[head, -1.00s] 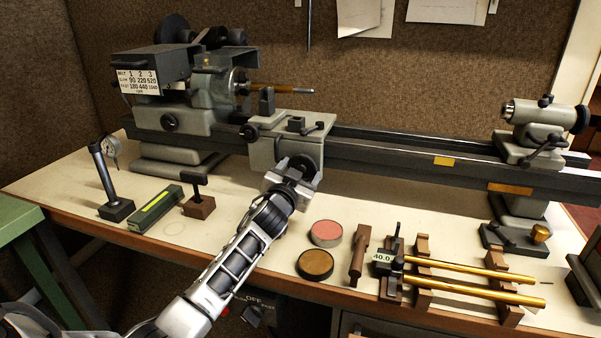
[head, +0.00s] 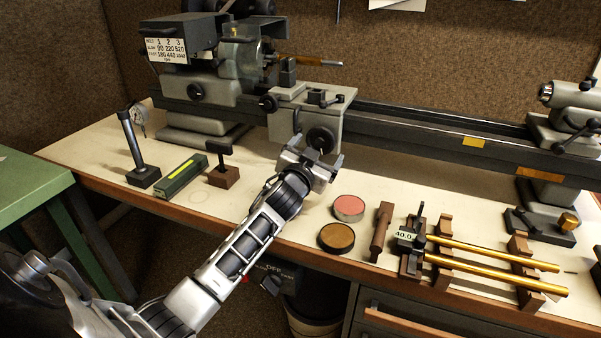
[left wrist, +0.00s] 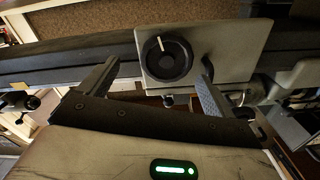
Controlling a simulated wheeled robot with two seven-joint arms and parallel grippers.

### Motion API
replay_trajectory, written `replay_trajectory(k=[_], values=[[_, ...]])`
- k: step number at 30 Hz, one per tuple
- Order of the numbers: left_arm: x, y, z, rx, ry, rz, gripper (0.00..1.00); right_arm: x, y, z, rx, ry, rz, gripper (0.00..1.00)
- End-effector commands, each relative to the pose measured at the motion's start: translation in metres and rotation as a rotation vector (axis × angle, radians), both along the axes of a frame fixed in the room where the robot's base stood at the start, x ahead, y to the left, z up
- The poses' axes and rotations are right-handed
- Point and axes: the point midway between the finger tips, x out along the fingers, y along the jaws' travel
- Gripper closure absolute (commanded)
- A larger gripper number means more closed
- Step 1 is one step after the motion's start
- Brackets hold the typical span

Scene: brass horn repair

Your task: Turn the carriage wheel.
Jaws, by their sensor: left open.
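The carriage wheel (head: 320,138) is a round black handwheel on the grey front plate of the lathe carriage (head: 349,99). In the left wrist view the wheel (left wrist: 180,72) faces the camera, with a white mark near its top. My left gripper (head: 314,157) is open just in front of and below the wheel in the head view. In the left wrist view its two fingers (left wrist: 160,66) stand to either side of the wheel, with nothing between them. Whether a finger touches the wheel I cannot tell. My right gripper is not in view.
Brass tubes (head: 495,254) lie on wooden rests at right. The lathe bed (head: 430,127) runs behind.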

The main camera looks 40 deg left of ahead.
Motion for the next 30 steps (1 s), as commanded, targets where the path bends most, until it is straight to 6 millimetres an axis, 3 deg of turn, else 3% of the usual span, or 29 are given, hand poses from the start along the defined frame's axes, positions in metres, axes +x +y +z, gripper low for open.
replay_trajectory(k=[9, 15, 21, 29, 30], values=[[-0.077, -0.018, -0.002, -0.001, 0.002, 0.002, 0.10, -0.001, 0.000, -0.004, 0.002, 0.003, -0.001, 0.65], [-0.111, -0.026, -0.001, -0.001, 0.002, 0.003, 0.10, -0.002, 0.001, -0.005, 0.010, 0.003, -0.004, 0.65], [-0.124, -0.029, 0.000, 0.002, 0.002, 0.005, 0.10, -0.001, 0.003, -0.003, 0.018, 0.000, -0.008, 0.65], [-0.125, -0.029, 0.000, 0.002, 0.001, 0.004, 0.10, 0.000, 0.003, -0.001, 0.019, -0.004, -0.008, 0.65], [-0.125, -0.029, 0.000, 0.002, 0.002, 0.005, 0.19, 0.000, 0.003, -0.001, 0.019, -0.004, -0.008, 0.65]])
